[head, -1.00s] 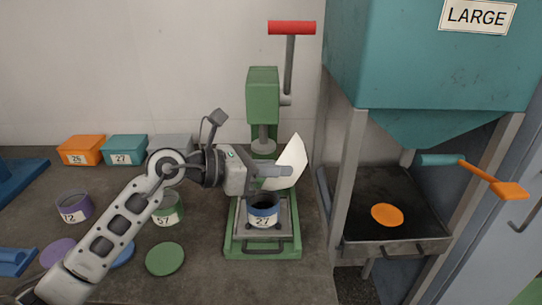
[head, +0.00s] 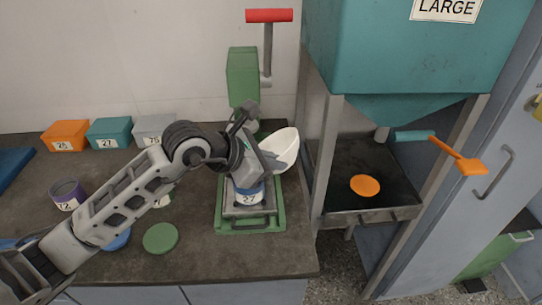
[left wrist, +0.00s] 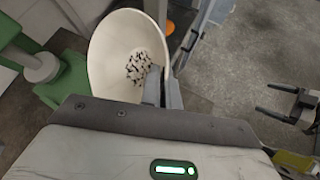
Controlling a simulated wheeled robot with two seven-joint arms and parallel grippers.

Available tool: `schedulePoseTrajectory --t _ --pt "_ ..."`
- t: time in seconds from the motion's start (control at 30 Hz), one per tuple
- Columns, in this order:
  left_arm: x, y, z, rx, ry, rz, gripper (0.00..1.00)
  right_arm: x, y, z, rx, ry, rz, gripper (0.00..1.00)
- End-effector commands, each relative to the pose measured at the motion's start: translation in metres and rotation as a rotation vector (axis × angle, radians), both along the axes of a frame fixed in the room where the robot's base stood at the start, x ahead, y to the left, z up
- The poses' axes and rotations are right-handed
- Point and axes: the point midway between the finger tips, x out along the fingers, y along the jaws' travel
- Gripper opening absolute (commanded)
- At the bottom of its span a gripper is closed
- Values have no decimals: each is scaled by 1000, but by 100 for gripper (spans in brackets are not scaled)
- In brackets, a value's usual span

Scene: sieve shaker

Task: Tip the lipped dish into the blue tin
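The lipped dish is a white bowl (head: 287,149) held at the tip of my left gripper (head: 270,163). In the left wrist view the dish (left wrist: 108,60) has its inside facing the camera, with a patch of small dark bits (left wrist: 138,68) in it. The left gripper's fingers (left wrist: 160,88) are shut on its wall. The dish looks tilted.
The green press (head: 242,75) with a red handle rises behind the tin. A teal hopper (head: 410,60) stands at right over a dark tray with an orange disc (head: 365,185). A purple tin (head: 68,194), a green lid (head: 160,238) and several small boxes are at left.

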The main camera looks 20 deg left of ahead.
Motion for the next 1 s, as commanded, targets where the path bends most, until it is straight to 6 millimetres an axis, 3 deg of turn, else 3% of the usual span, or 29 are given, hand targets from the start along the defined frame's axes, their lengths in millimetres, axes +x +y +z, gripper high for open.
schedulePoseTrajectory --t 0.2,0.53,0.8,1.0 --pt "2 -12 -8 269 9 -1 0 0 0 -1 0 0 0 89" --pt "1 -13 -11 314 15 -1 0 0 0 -1 0 0 0 89" --pt "2 -17 -24 614 31 1 0 0 0 -1 0 0 0 89" --pt "1 -16 -25 643 34 1 0 0 0 -1 0 0 0 89"
